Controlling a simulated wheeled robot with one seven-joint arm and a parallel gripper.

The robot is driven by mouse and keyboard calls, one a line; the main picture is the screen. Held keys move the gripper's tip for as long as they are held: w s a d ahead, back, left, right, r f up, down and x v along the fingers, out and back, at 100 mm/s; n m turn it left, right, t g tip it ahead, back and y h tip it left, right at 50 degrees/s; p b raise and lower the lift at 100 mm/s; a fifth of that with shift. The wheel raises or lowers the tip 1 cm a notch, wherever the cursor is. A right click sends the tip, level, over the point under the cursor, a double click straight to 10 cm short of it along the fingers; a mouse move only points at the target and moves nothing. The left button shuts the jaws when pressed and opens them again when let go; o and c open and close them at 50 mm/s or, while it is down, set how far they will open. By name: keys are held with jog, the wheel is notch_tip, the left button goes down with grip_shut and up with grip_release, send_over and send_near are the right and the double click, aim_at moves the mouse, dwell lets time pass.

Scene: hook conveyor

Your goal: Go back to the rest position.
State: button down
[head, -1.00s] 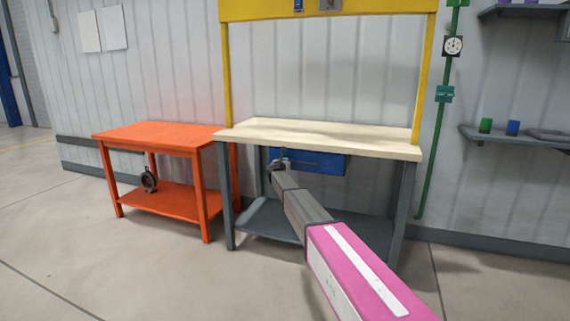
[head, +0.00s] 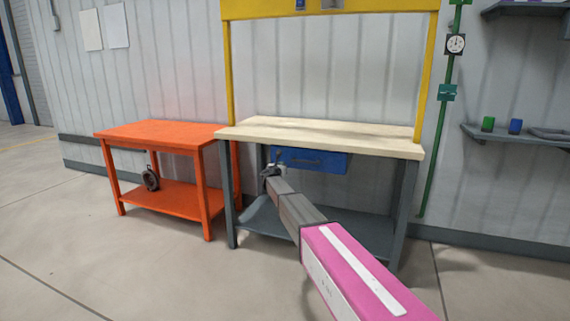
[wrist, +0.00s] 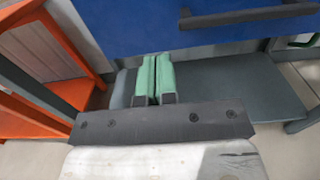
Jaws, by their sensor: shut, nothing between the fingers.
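My gripper (wrist: 154,80) shows in the wrist view with its two green-padded fingers together and nothing between them. In the head view my arm reaches forward from the lower right, and my gripper (head: 270,172) is a small dark shape below the front edge of the workbench (head: 300,131). The blue drawer (head: 312,161) under the benchtop looks closed, and its dark handle (wrist: 245,15) shows at the top of the wrist view. My gripper is in front of and below the drawer, apart from the handle.
An orange table (head: 160,134) stands left of the bench, with a dark round object (head: 151,178) on its lower shelf. The bench has a grey lower shelf (head: 262,217). Wall shelves at right hold a green cup (head: 488,124) and a blue cup (head: 515,127). The floor is clear at left.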

jog(key=s+d+f+m+g, duration=0.3)
jog(key=s+d+f+m, duration=0.3)
jog(key=s, duration=0.4)
jog(key=s+d+f+m+g+h, duration=0.1)
jog(key=s+d+f+m+g, duration=0.3)
jog(key=s+d+m, duration=0.45)
jog(key=s+d+f+m+g, duration=0.3)
jog(key=s+d+f+m, duration=0.15)
jog(key=s, duration=0.75)
jog(key=s+f+m+g+y, duration=0.2)
jog(key=s+m, duration=0.2)
jog(key=s, duration=0.5)
jog(key=s+d+f+m+g+y, duration=0.1)
jog(key=s+m, duration=0.3)
jog(key=s, duration=0.6)
jog(key=s+f+m+g+y, duration=0.3)
jog(key=s+m+g+y, duration=0.1)
jog(key=s, duration=0.6)
jog(key=shift+d+f+m, duration=0.25)
jog(key=shift+d+m, duration=0.1)
jog(key=shift+m, duration=0.15)
